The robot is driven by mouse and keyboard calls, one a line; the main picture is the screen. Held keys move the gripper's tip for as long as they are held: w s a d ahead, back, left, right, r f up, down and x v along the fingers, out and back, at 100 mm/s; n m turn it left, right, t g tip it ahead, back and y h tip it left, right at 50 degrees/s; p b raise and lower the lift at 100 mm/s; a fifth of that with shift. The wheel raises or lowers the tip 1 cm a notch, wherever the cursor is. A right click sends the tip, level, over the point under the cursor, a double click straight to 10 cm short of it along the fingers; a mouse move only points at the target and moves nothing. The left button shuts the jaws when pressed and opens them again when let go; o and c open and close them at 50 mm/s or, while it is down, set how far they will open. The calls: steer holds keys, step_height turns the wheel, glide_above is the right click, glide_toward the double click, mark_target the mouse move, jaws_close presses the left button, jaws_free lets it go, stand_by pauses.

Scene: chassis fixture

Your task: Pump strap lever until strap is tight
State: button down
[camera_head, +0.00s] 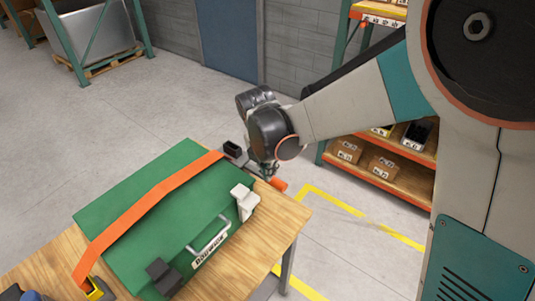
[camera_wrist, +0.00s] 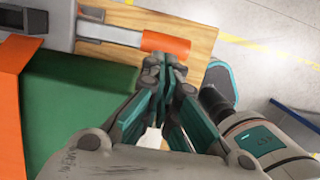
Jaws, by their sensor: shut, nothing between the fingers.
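A green case (camera_head: 150,205) lies on the wooden table, with an orange strap (camera_head: 150,200) running across its top. The strap runs to a grey ratchet (camera_head: 236,152) at the table's far right side. An orange-handled lever (camera_head: 277,184) sticks out from the ratchet to the right. In the head view my gripper (camera_head: 266,172) is partly hidden by my wrist.
The wooden table (camera_head: 262,240) has bare space at its front right. A yellow buckle (camera_head: 96,290) sits at the strap's near end. Shelving with boxes (camera_head: 382,165) stands behind my arm. Yellow lines mark the open floor (camera_head: 340,265).

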mark_target(273, 183)
steer(key=shift+w+d+f+b, duration=0.15)
steer(key=shift+f+b, duration=0.35)
steer(key=shift+f, duration=0.5)
steer(key=shift+w+d+f+b, duration=0.15)
steer(key=shift+f+b, duration=0.3)
steer(key=shift+f, duration=0.55)
steer(key=f+t+y+b, duration=0.1)
steer(key=f+b, duration=0.1)
steer(key=f+t+y+b, duration=0.1)
steer(key=f+b, duration=0.1)
steer(key=f+t+y+b, duration=0.1)
steer(key=f+y+b, duration=0.1)
steer(key=shift+s+d+f+m, duration=0.15)
steer(key=shift+s+d+m, duration=0.1)
steer(key=shift+d+m, duration=0.05)
steer(key=shift+a+f+b, duration=0.15)
steer(key=shift+f+b, duration=0.3)
steer(key=shift+f, duration=0.05)
